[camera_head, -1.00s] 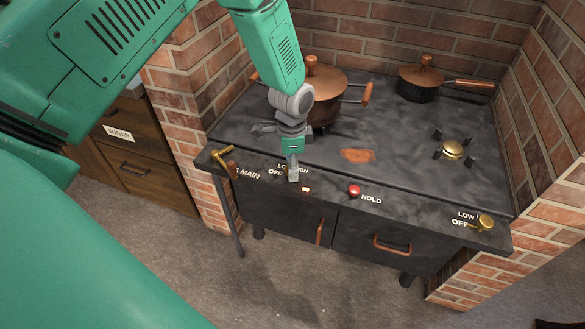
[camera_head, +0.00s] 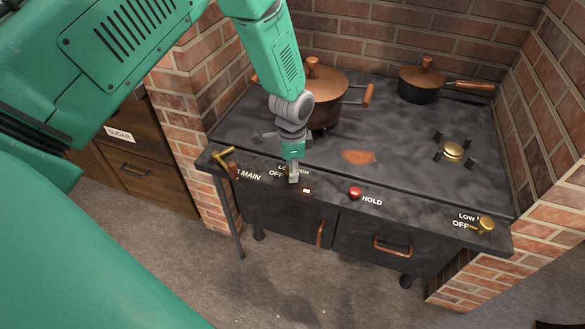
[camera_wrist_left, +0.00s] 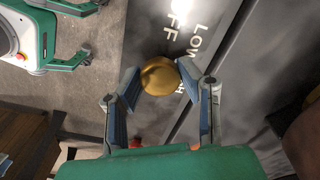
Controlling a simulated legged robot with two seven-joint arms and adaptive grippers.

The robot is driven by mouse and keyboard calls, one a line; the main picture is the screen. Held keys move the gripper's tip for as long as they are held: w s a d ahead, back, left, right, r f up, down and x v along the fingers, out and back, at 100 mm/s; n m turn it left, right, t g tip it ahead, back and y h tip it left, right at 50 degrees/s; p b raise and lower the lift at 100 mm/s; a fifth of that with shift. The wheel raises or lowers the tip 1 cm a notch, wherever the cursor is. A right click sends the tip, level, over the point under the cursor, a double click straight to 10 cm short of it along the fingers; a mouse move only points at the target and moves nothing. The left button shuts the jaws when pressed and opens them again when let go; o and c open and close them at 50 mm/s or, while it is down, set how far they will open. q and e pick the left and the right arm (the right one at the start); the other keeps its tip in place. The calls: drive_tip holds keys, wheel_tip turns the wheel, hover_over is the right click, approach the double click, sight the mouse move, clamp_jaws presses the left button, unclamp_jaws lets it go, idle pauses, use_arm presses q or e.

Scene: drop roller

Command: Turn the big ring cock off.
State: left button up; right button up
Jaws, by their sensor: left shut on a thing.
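The big ring cock is a round brass knob (camera_wrist_left: 160,76) on the stove's front edge, beside lettering that reads OFF and LOW in the left wrist view. My left gripper (camera_head: 293,178) points down onto this cock from above, and its fingers hide most of it in the head view. In the left wrist view the two blue-padded fingers are on either side of the knob, shut on it. The exact direction of its pointer is hidden.
A copper-lidded pot (camera_head: 326,100) stands behind my left gripper, and a smaller pan (camera_head: 421,82) at the back right. A brass main lever (camera_head: 222,156), a red HOLD button (camera_head: 355,193) and another brass cock (camera_head: 485,224) line the front edge. Brick walls flank the stove.

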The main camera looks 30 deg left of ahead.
use_arm(q)
drive_tip(key=n+p, duration=0.1)
drive_tip(key=n, duration=0.3)
drive_tip(key=shift+w+r+n+p, duration=0.2)
drive_tip(key=shift+n+p, duration=0.1)
drive_tip(key=shift+p, duration=0.1)
drive_tip(key=n+p, duration=0.1)
drive_tip(key=n, duration=0.4)
drive_tip(key=shift+n, duration=0.3)
drive_tip(key=n+p, duration=0.1)
drive_tip(key=n, duration=0.4)
drive_tip(key=shift+w+a, duration=0.1)
drive_tip(key=shift+w, duration=0.05)
drive_tip(key=n, duration=0.6)
drive_tip(key=shift+p, duration=0.4)
drive_tip(key=o, duration=1.2)
drive_tip(key=shift+c, duration=0.2)
drive_tip(key=shift+f, duration=0.1)
